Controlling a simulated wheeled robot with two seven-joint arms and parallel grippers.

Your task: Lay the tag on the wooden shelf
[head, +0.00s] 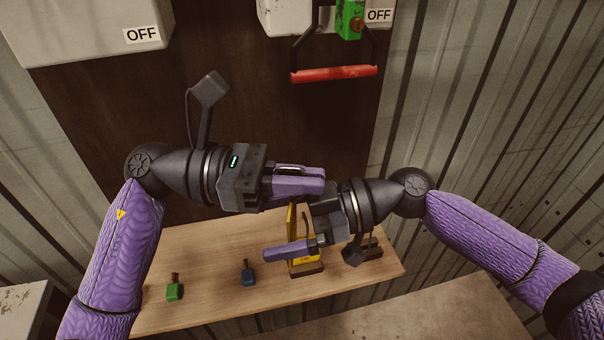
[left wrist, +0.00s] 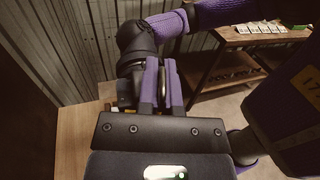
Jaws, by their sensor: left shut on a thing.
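My left gripper (head: 318,182) is above the wooden shelf (head: 210,265), its purple fingers shut on a thin thing, apparently the tag. They hide most of it, and its outline is unclear. In the left wrist view the fingers (left wrist: 162,88) lie close together. A yellow piece with dark lettering (head: 291,220) shows below them, partly covered by the right gripper; I cannot tell whether it is held or stands on the shelf. My right gripper (head: 285,245) is just below, over the shelf. One finger shows at its lower side, spread from the middle; the other is hidden.
A green padlock (head: 174,292) and a blue padlock (head: 248,275) lie on the shelf, with bare wood around them. A dark board behind carries switch boxes marked OFF and a red handle (head: 334,74). Another table (left wrist: 262,36) shows in the left wrist view.

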